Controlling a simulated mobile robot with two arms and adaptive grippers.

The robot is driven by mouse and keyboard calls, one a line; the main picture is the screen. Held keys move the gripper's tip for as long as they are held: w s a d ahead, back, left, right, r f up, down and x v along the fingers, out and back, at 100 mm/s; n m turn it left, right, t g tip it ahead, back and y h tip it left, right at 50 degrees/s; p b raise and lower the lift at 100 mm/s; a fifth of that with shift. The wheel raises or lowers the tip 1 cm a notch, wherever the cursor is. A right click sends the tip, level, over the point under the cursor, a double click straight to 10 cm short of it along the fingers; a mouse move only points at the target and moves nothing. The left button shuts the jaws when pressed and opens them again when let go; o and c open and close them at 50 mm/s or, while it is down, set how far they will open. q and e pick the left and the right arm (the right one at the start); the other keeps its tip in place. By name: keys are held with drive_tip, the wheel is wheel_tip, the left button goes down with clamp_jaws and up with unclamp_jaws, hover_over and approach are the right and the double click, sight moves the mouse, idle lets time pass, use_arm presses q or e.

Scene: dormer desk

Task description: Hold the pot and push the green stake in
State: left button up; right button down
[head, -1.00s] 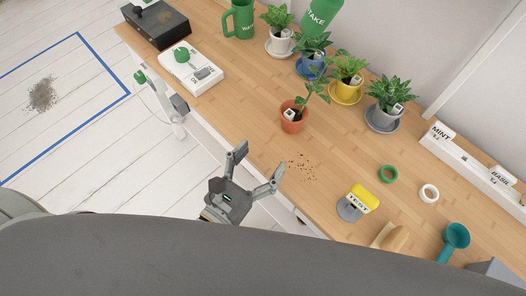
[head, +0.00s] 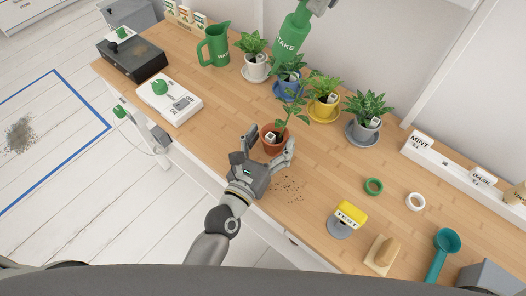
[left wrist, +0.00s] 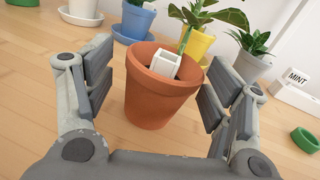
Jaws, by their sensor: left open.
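The terracotta pot (head: 269,149) stands on the wooden desk near its front edge, holding a leaning leafy plant (head: 292,108) and a white tag. It fills the middle of the left wrist view (left wrist: 155,98). My left gripper (head: 271,136) is open around the pot, one finger on each side. In the left wrist view a gap shows at the left finger; the right finger is close to the pot wall, contact unclear. My right gripper is out of view.
Several potted plants on saucers stand behind, including a yellow pot (head: 323,107) and a grey pot (head: 365,133). A green bottle (head: 290,42) rises above them. Loose soil (head: 288,187) lies right of my gripper. A yellow-topped TEST object (head: 349,214) and rings lie further right.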

use_arm(q)
drive_tip(key=shift+w+d, duration=0.15)
drive_tip(key=shift+w, duration=0.15)
drive_tip(key=c, duration=1.1)
drive_tip(key=o, duration=1.3)
drive_tip(key=shift+c, duration=0.2)
